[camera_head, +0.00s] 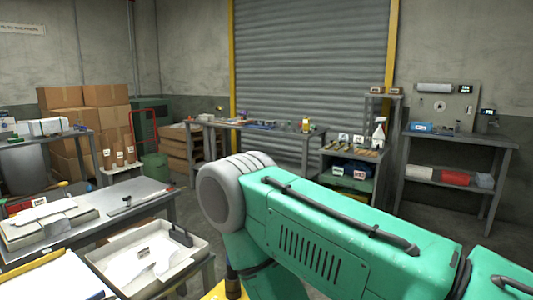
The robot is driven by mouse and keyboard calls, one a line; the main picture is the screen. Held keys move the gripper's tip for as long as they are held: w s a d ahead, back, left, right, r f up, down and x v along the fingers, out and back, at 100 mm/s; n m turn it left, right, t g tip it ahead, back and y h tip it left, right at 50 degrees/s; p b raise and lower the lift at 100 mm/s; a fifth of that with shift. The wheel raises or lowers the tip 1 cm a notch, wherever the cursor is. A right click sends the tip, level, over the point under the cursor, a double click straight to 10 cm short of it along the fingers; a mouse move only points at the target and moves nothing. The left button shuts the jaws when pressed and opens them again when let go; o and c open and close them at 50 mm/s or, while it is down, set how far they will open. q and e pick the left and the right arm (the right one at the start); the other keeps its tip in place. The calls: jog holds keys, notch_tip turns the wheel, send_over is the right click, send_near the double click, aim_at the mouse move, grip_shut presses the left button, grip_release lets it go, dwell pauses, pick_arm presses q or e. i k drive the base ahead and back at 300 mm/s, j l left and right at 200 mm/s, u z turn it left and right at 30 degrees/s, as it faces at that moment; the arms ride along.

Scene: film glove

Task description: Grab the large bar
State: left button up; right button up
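No object in the camera_head view can be clearly told as the large bar. A thin dark bar-like piece (148,196) lies on the grey table (150,185) at left. A short dark piece (181,235) sits at the far right edge of the light tray (203,250). My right arm, teal with a grey joint, crosses the lower right of the view and hides what is behind it. Neither gripper's fingers show, and no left arm is in view.
White trays and papers (60,280) fill the lower left. A workbench (255,127) stands before the grey shutter (310,80). Cardboard boxes (105,95) are stacked at back left. A shelf table (455,137) stands at right. Some grey floor is free between the benches.

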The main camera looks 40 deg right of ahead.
aim_at(332, 144)
jog(key=z, duration=2.15)
jog(key=i+z, duration=0.25)
jog(key=i, duration=2.85)
jog(key=i+l+u, duration=0.1)
jog(key=i, duration=1.85)
